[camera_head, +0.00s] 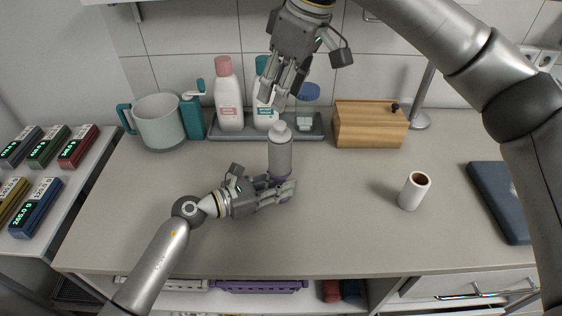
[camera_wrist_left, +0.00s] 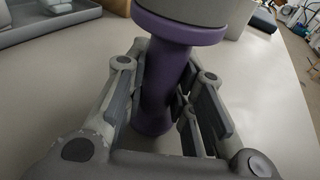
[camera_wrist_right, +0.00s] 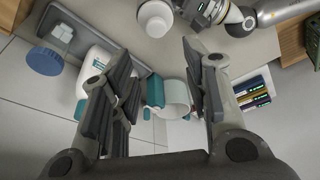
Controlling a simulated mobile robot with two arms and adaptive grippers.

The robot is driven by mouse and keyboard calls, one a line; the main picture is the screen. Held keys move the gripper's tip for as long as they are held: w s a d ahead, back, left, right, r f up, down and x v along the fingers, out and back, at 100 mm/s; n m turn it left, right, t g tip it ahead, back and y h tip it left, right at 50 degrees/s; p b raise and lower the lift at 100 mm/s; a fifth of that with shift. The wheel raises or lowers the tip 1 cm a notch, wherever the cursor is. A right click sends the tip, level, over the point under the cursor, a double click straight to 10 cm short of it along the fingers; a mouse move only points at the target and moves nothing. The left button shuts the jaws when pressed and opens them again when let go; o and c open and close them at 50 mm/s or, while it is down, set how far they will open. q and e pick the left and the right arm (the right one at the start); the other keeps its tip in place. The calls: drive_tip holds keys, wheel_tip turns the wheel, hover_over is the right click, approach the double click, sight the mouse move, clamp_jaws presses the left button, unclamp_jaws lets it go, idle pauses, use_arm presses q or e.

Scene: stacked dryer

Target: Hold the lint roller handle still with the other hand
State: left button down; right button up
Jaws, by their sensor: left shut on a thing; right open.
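The lint roller stands upright on the counter, with a grey roller (camera_head: 280,155), a white knob on top and a purple handle below. Its purple handle (camera_wrist_left: 158,95) lies between the fingers of my left gripper (camera_head: 280,188) in the left wrist view. My left gripper is shut on this handle from the left, low over the counter. My right gripper (camera_head: 284,92) is open and empty above the roller, pointing down. The white knob also shows in the right wrist view (camera_wrist_right: 155,18), beyond the open fingers. A white roll with a brown core (camera_head: 413,191) stands apart at the right.
A tray (camera_head: 315,132) with bottles and a blue-lidded jar stands along the wall. A teal-handled jug (camera_head: 160,122) is at its left, a wooden box (camera_head: 368,128) at its right. A dark blue flat object (camera_head: 503,200) lies far right. The front counter is clear.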

sight(282, 124)
drive_tip(key=shift+f, duration=3.9)
drive_tip(key=shift+d, duration=0.1)
drive_tip(key=c, duration=0.8)
drive_tip(key=shift+f, duration=0.1)
